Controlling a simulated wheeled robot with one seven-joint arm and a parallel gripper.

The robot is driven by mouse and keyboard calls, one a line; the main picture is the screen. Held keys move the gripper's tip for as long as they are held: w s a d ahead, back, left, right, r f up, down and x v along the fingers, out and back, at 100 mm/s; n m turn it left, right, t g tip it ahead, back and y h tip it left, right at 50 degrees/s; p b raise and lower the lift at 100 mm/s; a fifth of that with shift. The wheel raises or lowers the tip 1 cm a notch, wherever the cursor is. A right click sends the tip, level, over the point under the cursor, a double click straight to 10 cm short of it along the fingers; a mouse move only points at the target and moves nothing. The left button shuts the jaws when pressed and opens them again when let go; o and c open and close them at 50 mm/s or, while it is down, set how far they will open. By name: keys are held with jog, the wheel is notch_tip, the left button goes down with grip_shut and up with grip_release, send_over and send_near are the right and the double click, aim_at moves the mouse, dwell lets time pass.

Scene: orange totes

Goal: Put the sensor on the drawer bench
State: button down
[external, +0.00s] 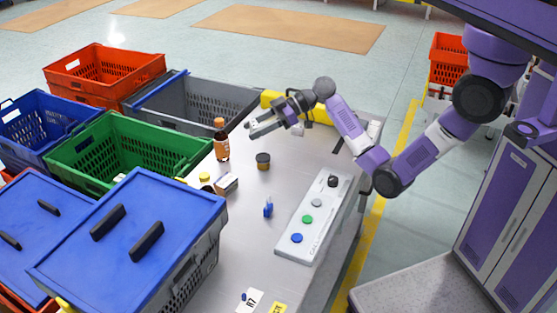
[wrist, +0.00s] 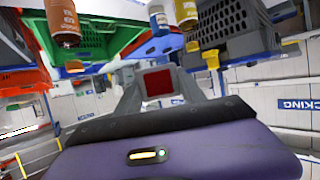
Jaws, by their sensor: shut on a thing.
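My gripper (external: 264,126) is raised over the back of the metal-topped bench (external: 240,255), its fingers pointing left. In the wrist view my gripper (wrist: 158,88) is shut on a small grey block with a red square face (wrist: 157,83), which I take to be the sensor. I cannot tell whether the metal-topped bench is the drawer bench; no drawer shows clearly.
A brown bottle (external: 221,140), a dark jar (external: 263,161), a small box (external: 226,184) and a blue item (external: 268,207) stand on the bench. A button panel (external: 313,220) lies along its right side. Green (external: 130,150) and grey (external: 190,103) crates line the left.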

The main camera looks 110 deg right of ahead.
aim_at(258, 187)
notch_tip(258, 187, down, 20)
jog(key=shift+a+f+p, duration=0.1)
jog(key=shift+a+p, duration=0.05)
jog(key=shift+p, duration=0.3)
jog(key=shift+f+b, duration=0.65)
jog(key=shift+b, duration=0.3)
jog(key=c, duration=0.7)
grip_release()
jog(key=shift+r+p, duration=0.8)
jog(key=shift+p, duration=0.25)
jog(key=b+v, duration=0.1)
jog(key=v, duration=1.1)
jog(key=shift+f, duration=0.1)
